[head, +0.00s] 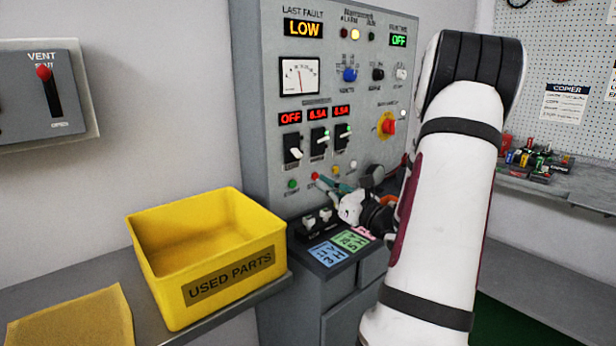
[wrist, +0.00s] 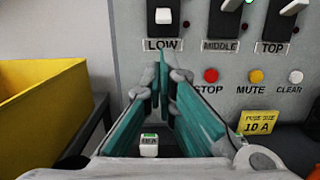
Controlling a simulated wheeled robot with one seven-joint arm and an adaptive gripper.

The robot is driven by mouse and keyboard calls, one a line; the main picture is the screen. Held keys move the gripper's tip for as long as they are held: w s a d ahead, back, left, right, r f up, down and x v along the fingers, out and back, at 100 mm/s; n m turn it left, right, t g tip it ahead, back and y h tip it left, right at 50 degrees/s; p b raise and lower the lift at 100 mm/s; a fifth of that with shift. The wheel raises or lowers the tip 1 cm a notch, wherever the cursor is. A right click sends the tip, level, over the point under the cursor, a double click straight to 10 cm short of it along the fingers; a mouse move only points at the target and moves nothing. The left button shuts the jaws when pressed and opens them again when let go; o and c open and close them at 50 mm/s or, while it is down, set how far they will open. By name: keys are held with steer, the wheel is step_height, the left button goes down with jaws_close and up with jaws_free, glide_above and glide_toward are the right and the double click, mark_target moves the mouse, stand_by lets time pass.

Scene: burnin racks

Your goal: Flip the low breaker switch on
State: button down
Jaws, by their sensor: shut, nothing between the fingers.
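The low breaker switch (head: 292,148) is the leftmost of three on the grey panel, under a red "OFF" display (head: 290,118). Its white lever points down. In the wrist view the low switch (wrist: 165,16) is at the top, above the "LOW" label (wrist: 164,45). My gripper (head: 318,178) is shut and empty, with teal fingers, in front of the panel below the switches. In the wrist view the gripper (wrist: 160,72) has its tips just below the label, apart from the lever in the picture. The gap to the panel is unclear.
The middle switch (head: 319,140) and top switch (head: 342,136) stand close to the right, levers up. Stop (wrist: 211,75), mute (wrist: 256,76) and clear (wrist: 295,77) buttons sit below. A yellow used-parts bin (head: 205,255) stands left. A fuse box (head: 325,220) lies below my gripper.

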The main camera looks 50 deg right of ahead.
mark_target(299, 156)
steer(key=x, duration=0.9)
steer(key=shift+w, duration=0.3)
steer(key=shift+r, duration=0.15)
steer(key=shift+s+g+p, duration=0.15)
steer(key=shift+g+p, duration=0.15)
steer(key=shift+p, duration=0.15)
steer(key=shift+s+a+r+g+y+p, duration=0.1)
steer(key=shift+s+r+g+y+p, duration=0.25)
steer(key=shift+p, duration=0.55)
steer(key=shift+s+r+g+y+p, duration=0.15)
steer(key=shift+r+g+p, duration=0.1)
steer(key=shift+g+p, duration=0.5)
steer(key=r+p, duration=0.1)
steer(key=p, duration=0.2)
steer(key=shift+s+a+g, duration=0.1)
steer(key=shift+s+g, duration=0.05)
steer(key=shift+g, duration=0.25)
steer(key=shift+s+r+g+y+p, duration=0.25)
steer(key=shift+r+g+p, duration=0.7)
steer(key=shift+p, duration=1.25)
steer(key=shift+s+r+g+y+p, duration=0.1)
steer(key=shift+r+g+y+p, duration=0.15)
steer(key=shift+r+g+p, duration=1.3)
